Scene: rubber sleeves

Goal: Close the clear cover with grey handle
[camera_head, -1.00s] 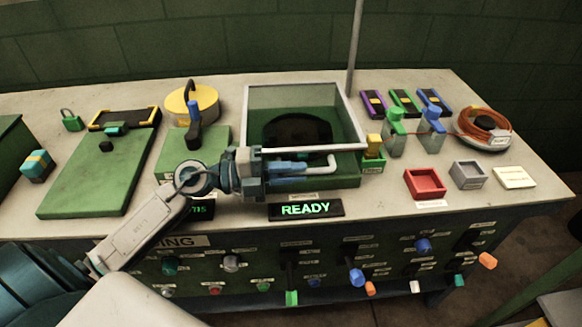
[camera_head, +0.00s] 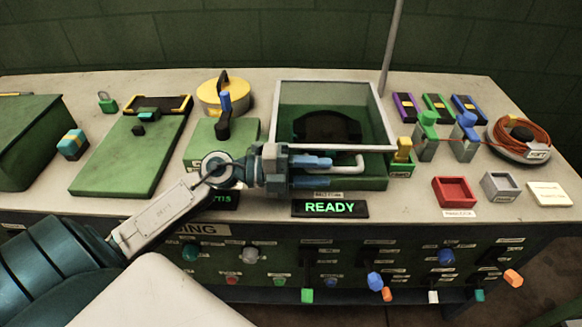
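The clear cover (camera_head: 384,118) has a pale grey frame and lies over a green box (camera_head: 372,184) in the middle of the bench. Its front edge is just above the box front; I cannot tell whether it rests fully on the box. The grey handle (camera_head: 350,168) is a bent bar at the cover's front; its left part is hidden by my gripper. My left gripper (camera_head: 312,171) comes in from the left, in front of the cover. Its two blue fingers are apart, one above the other, at the handle's left part. My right gripper is not in view.
A dark sign (camera_head: 330,208) reading READY is below the gripper. A green block with a blue-handled lever (camera_head: 225,115) stands left of the cover. Yellow (camera_head: 403,150) and green (camera_head: 428,120) pegs stand close on the right. A red tray (camera_head: 455,192) is farther right.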

